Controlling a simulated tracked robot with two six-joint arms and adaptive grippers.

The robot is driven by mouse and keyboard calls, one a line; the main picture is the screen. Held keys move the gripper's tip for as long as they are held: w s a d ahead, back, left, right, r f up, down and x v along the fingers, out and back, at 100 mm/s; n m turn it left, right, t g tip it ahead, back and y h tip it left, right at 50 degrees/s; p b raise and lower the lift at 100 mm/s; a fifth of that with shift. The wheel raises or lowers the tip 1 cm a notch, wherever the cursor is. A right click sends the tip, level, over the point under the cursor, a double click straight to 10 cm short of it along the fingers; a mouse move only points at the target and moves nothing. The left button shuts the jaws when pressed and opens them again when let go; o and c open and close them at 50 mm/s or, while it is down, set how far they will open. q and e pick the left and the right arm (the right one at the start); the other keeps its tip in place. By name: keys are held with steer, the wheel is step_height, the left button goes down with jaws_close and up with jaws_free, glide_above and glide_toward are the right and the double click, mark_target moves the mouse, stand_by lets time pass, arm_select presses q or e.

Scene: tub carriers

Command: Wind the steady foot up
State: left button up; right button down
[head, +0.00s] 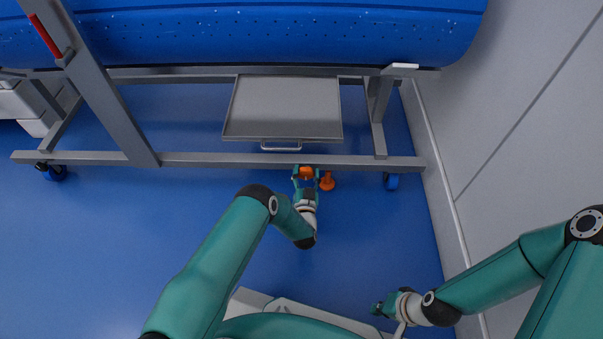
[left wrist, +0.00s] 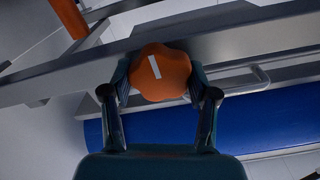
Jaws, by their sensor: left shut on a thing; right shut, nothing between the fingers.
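The orange knob (head: 307,172) is at the front rail of the grey carrier frame, below the tray handle. In the left wrist view the lobed knob (left wrist: 160,70) fills the space between my fingers, with a white mark on its face. My left gripper (head: 306,180) is shut on this knob, one finger on each side. The orange steady foot (head: 327,182) is just right of the gripper, below the rail; an orange post (left wrist: 70,17) shows at the top left of the wrist view. Whether the foot touches the floor is unclear. My right gripper (head: 384,307) is shut and empty, low over the floor.
A blue tub (head: 240,35) lies across the frame's rails (head: 220,160). A grey tray (head: 284,106) with a handle (head: 281,147) sits behind the front rail. A wall (head: 510,130) closes the right side; blue floor at left is clear.

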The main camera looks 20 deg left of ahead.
arm_select(q)
steer(key=m, duration=0.4)
steer(key=f+m, duration=0.1)
steer(key=m, duration=0.1)
steer(key=shift+s+a+f+m, duration=0.1)
steer(key=shift+s+m, duration=0.15)
steer(key=shift+m, duration=0.05)
stand_by(0.4)
steer(key=o, duration=1.1)
steer(key=shift+o, duration=0.3)
steer(key=shift+w+r, duration=0.15)
steer(key=shift+r, duration=0.05)
steer(key=v, duration=1.2)
